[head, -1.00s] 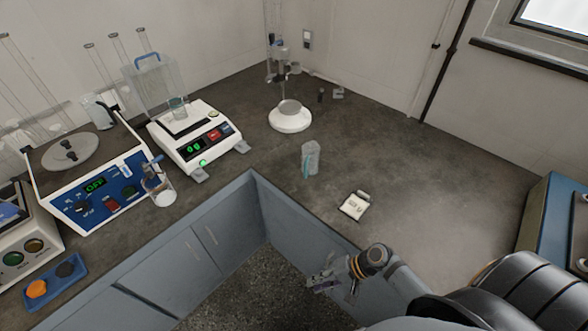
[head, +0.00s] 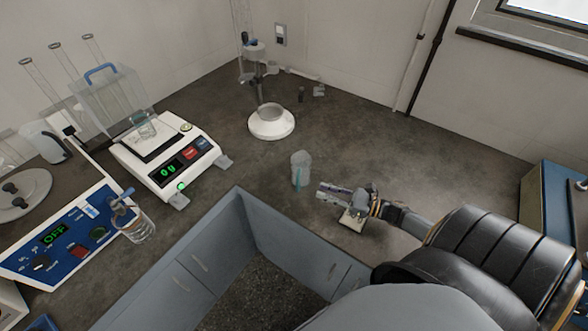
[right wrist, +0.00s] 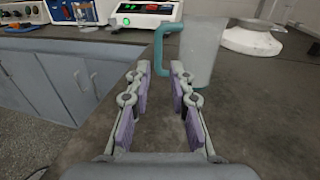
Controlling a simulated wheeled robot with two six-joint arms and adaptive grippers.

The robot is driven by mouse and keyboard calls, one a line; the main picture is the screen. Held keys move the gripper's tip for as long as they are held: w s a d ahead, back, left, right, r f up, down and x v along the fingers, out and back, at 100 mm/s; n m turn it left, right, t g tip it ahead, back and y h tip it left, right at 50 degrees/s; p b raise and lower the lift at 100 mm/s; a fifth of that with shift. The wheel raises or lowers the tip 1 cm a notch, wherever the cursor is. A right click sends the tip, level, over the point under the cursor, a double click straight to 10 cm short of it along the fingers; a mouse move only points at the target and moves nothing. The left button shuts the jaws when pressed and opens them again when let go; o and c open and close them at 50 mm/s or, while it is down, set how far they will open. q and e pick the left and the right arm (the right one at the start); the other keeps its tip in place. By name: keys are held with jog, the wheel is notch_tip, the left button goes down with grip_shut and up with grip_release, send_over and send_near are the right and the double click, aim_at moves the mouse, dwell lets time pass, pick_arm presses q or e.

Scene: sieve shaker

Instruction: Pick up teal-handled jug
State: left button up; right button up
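The teal-handled jug (head: 301,170) stands upright on the dark counter near its inner corner. It is a clear grey jug, and its teal handle (right wrist: 160,50) shows in the right wrist view on the jug's left side. My right gripper (head: 324,193) is just right of the jug in the head view, apart from it. In the right wrist view my right gripper (right wrist: 160,78) is open and empty, with its purple-padded fingers pointing toward the handle. My left gripper is not in view.
A white scale (head: 166,155) and a blue control box (head: 68,240) stand to the left. A white round-based stand (head: 271,123) is behind the jug. The counter behind the jug is mostly clear.

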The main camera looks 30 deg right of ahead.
aim_at(297, 181)
jog(key=shift+s+a+b, duration=0.15)
jog(key=shift+a+b, duration=0.05)
jog(key=shift+b, duration=0.15)
jog(key=b+x, duration=0.4)
jog(key=shift+w+a, duration=0.2)
jog(key=shift+w, duration=0.05)
jog(key=shift+w+r, duration=0.1)
jog(key=shift+w, duration=0.05)
jog(key=shift+w+a+b, duration=0.3)
jog(key=shift+b, duration=0.6)
jog(key=x, duration=0.4)
jog(key=shift+w+d+r, duration=0.1)
jog(key=shift+r, duration=0.3)
jog(key=shift+w, duration=0.15)
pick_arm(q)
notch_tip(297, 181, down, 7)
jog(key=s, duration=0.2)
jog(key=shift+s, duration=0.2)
pick_arm(e)
grip_shut()
